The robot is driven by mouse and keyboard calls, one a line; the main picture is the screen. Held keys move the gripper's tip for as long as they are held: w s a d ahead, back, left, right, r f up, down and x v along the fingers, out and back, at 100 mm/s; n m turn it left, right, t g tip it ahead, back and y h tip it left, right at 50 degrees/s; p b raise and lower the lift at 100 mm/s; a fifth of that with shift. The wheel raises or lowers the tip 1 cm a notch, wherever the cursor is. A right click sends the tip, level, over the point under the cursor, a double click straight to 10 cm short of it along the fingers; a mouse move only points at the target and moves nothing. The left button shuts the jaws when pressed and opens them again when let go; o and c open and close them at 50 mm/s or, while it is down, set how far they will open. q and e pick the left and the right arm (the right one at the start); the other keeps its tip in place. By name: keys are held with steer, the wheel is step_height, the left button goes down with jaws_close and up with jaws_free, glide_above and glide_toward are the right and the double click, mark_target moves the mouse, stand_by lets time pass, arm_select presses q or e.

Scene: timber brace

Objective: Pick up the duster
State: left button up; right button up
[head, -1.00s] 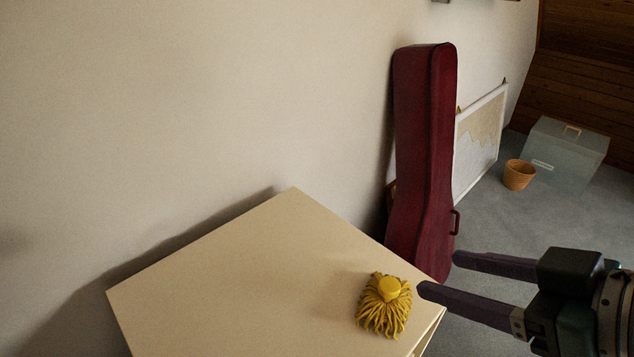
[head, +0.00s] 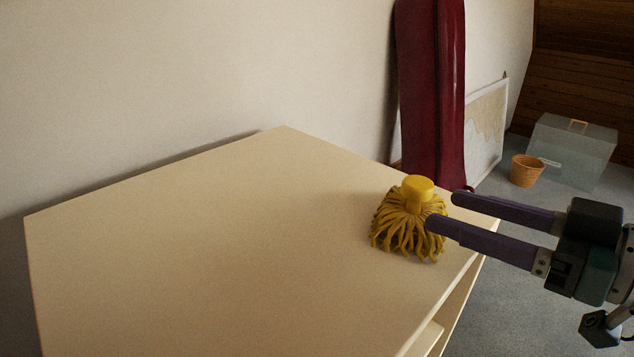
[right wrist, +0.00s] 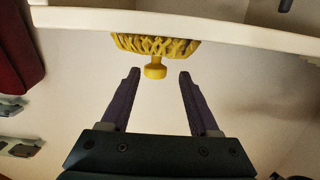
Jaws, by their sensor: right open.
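The duster is a yellow mop-like head with thick strands and a yellow knob (head: 408,222). It rests on the cream table top (head: 220,240) near its right edge, knob up. It also shows in the right wrist view (right wrist: 155,50), where its knob lies between and just beyond the two fingertips. My right gripper (head: 440,208) is open, coming in from the right. In the head view its near fingertip overlaps the duster's right side. Whether it touches the duster I cannot tell. My left gripper is not in view.
A dark red instrument case (head: 432,90) stands against the wall behind the table. A framed picture (head: 485,125) leans beside it. An orange pot (head: 527,170) and a translucent box (head: 573,150) stand on the grey floor at right. The table's left and middle are clear.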

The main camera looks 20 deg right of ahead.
mark_target(421, 202)
steer(key=shift+w+a+f, duration=0.15)
steer(key=shift+w+a, duration=0.1)
steer(key=shift+w, duration=0.35)
steer(key=x, duration=0.1)
steer(key=b+x, duration=0.2)
steer(key=x, duration=0.1)
steer(key=shift+w+d+f, duration=0.1)
steer(key=shift+d+f, duration=0.15)
steer(key=shift+d, duration=0.1)
steer(key=shift+w+a+b, duration=0.25)
steer(key=shift+w+b, duration=0.05)
steer(key=shift+w, duration=0.2)
steer(key=shift+c, duration=0.2)
jaws_close()
